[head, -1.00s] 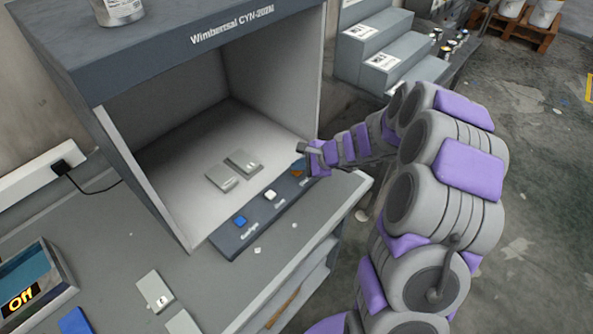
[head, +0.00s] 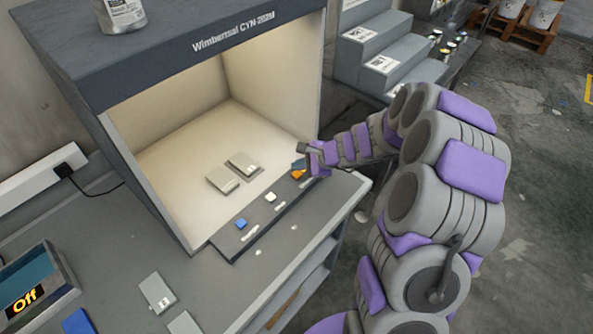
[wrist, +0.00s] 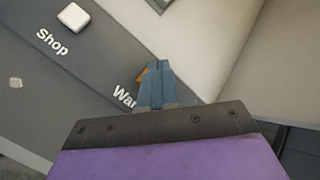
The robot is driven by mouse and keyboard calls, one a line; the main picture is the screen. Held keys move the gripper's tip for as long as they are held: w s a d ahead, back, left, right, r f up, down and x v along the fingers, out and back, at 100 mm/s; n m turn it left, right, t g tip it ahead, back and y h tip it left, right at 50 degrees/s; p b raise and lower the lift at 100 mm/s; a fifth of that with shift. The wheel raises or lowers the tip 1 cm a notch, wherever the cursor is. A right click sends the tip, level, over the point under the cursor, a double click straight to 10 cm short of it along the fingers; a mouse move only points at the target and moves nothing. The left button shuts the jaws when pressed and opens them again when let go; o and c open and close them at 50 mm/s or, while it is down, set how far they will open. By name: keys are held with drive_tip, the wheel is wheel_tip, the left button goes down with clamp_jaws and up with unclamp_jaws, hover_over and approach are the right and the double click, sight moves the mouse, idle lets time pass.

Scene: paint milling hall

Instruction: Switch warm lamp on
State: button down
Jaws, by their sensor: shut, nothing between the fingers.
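The light booth (head: 95,82) is lit inside with a warm yellowish light. On its front strip (head: 235,243) are a blue switch (head: 241,223), a white switch (head: 270,197) and an orange switch (head: 298,174). In the wrist view the white switch (wrist: 73,17) is by the label "Shop". The orange switch (wrist: 141,76) is mostly hidden behind my gripper (wrist: 157,70), by a label partly covered that starts "War". My gripper is shut and empty, its tips at or just over the orange switch. I cannot tell whether they touch.
Two grey sample plates (head: 223,180) lie on the booth floor. A display reading "Off" (head: 25,300) and a grey plate (head: 157,293) are on the bench at the left. A can (head: 122,14) stands on the booth top. Grey steps (head: 385,60) are behind my arm.

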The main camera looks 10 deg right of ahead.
sight(299, 175)
drive_tip(key=shift+r, duration=0.1)
wheel_tip(299, 175, up, 6)
drive_tip(key=p, duration=0.5)
idle(0.4)
drive_tip(key=s+a+r+n+g, duration=0.2)
drive_tip(key=s+a+r+n, duration=0.35)
drive_tip(key=s, duration=0.35)
drive_tip(key=s+a+r+n+g, duration=0.3)
drive_tip(key=s+a+r+n, duration=0.25)
drive_tip(key=s, duration=0.35)
drive_tip(key=s+d+r+n+g+h, duration=0.1)
drive_tip(key=s+d+n+h, duration=0.2)
drive_tip(key=s, duration=0.8)
drive_tip(key=s+d+r+n+g+h, duration=0.1)
drive_tip(key=s+d+n+g+h, duration=0.1)
drive_tip(key=s+d, duration=0.5)
drive_tip(key=s+n+h, duration=0.1)
drive_tip(key=s, duration=0.4)
drive_tip(key=shift+s+d+r+h, duration=0.2)
drive_tip(key=shift+r+h, duration=0.1)
drive_tip(key=shift+h, duration=0.1)
